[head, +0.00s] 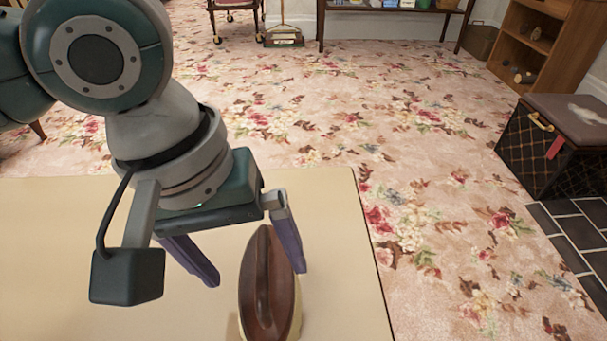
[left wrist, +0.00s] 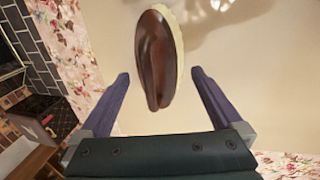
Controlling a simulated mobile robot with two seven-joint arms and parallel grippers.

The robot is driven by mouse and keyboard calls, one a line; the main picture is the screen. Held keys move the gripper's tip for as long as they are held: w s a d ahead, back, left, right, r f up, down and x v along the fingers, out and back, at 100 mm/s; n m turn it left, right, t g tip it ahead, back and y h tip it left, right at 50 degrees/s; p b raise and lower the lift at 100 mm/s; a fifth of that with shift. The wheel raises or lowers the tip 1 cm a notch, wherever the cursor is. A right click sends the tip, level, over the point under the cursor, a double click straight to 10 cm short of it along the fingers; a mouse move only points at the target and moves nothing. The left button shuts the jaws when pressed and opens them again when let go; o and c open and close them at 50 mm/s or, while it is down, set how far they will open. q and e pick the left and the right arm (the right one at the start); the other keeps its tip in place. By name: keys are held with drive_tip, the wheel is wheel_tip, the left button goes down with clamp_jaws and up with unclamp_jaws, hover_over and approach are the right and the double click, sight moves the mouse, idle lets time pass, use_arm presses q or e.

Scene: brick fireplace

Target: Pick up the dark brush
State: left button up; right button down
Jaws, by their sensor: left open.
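The dark brush (head: 264,285) has a brown wooden back with a raised ridge and pale bristles along its edge. It lies on a cream tabletop (head: 345,260) near the front of the head view. In the left wrist view the brush (left wrist: 158,58) sits ahead of the fingertips, in line with the gap between them. My left gripper (head: 258,276) is open and empty, with its purple fingers apart. It also shows in the left wrist view (left wrist: 160,72). In the head view, one finger is beside the brush's upper right. My right gripper is not in view.
The tabletop around the brush is clear, with its right edge close by. Beyond it is a floral carpet (head: 440,200). A dark quilted box (head: 550,150), a wooden shelf (head: 550,45) and a carpet sweeper (head: 284,37) stand farther off.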

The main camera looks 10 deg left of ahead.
use_arm(q)
drive_tip(key=f+b, duration=0.1)
drive_tip(key=f, duration=0.1)
drive_tip(key=f+b, duration=0.1)
drive_tip(key=shift+d+f, duration=0.4)
drive_tip(key=shift+r, duration=0.1)
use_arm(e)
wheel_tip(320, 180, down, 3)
use_arm(q)
drive_tip(key=c, duration=1.2)
drive_tip(key=shift+c, duration=0.2)
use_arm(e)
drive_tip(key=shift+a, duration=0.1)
use_arm(q)
drive_tip(key=shift+r, duration=0.15)
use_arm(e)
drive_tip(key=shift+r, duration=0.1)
